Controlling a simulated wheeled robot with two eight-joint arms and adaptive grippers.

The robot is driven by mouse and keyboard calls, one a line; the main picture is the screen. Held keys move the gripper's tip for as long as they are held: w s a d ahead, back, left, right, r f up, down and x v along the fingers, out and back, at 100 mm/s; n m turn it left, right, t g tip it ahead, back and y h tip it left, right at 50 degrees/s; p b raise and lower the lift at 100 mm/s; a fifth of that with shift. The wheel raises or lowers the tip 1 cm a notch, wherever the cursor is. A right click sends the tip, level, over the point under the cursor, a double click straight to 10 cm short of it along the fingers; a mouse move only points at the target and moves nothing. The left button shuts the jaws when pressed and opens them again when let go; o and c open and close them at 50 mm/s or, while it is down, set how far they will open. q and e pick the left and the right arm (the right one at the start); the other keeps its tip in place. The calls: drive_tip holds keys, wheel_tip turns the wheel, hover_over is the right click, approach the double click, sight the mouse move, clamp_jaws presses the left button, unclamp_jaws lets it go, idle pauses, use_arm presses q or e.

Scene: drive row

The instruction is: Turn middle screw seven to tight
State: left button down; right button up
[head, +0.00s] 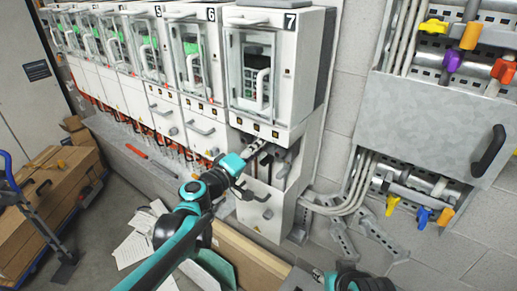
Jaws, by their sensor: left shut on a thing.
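Drive unit seven (262,75) is the white cabinet marked 7 at the right end of the row. Its lower front has a dark open gap (281,160), with small dark and yellow marks along the edge above it. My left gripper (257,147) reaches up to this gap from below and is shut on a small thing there. The gripper hides that thing, so I cannot tell for sure that it is the middle screw or how tight it is. My right arm shows only in part at the bottom edge; its gripper fingers are not visible.
A white drawer front with a handle (262,213) is below the gap. Grey conduits (340,206) and a panel with coloured handles (433,100) are to the right. Cardboard boxes (52,185), a blue trolley (12,172) and papers (135,245) are at the left.

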use_arm(q)
drive_tip(key=shift+s+f+m, duration=0.1)
drive_tip(key=shift+m, duration=0.5)
drive_tip(key=c, duration=1.5)
unclamp_jaws()
drive_tip(key=shift+c, duration=0.2)
drive_tip(key=v, duration=1.2)
